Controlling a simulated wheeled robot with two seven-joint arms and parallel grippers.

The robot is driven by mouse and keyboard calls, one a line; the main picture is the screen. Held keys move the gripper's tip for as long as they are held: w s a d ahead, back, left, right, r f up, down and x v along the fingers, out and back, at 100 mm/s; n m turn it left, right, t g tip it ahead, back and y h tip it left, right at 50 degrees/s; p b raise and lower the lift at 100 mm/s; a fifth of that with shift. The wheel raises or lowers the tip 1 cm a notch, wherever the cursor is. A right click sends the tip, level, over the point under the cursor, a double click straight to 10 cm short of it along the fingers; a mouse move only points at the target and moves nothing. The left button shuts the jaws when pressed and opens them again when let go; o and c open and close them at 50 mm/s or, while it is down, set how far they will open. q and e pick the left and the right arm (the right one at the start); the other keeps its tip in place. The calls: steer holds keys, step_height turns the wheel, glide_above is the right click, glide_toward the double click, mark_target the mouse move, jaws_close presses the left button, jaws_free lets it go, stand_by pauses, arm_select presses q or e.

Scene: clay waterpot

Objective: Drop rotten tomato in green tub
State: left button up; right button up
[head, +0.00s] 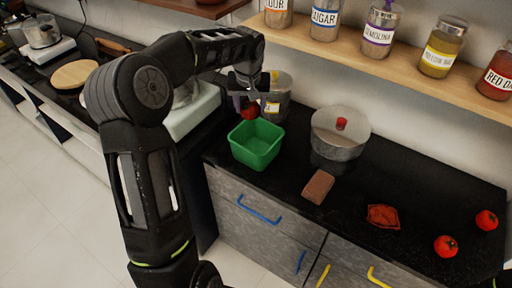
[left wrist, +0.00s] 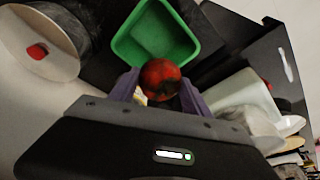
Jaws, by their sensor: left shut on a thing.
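My left gripper (head: 250,100) is shut on a dark red tomato (head: 250,111). In the left wrist view the tomato (left wrist: 160,77) sits between the two purple-grey fingers of the left gripper (left wrist: 160,88) and looks dull, with dark patches. The green tub (head: 256,144) stands on the black counter, open at the top. In the head view the tomato is just above the tub's far rim. In the left wrist view the green tub (left wrist: 124,46) lies beyond the tomato, which overlaps its near edge. My right gripper is not in view.
A steel pot (head: 338,150) with a red knob stands right of the tub. A brown block (head: 318,187), a red-brown patty-like thing (head: 383,217) and two tomatoes (head: 446,246) (head: 487,220) lie further right. A jar stands behind the tub. A wooden shelf (head: 400,71) with jars hangs above.

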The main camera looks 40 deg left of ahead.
arm_select(q)
steer(key=shift+f+b, duration=1.15)
steer(key=shift+f, duration=1.05)
steer(key=o, duration=1.5)
steer(key=shift+r, duration=0.1)
steer(key=b+v, duration=0.1)
steer(key=v, duration=0.6)
steer(key=shift+s+r, duration=0.1)
steer(key=shift+r, duration=0.2)
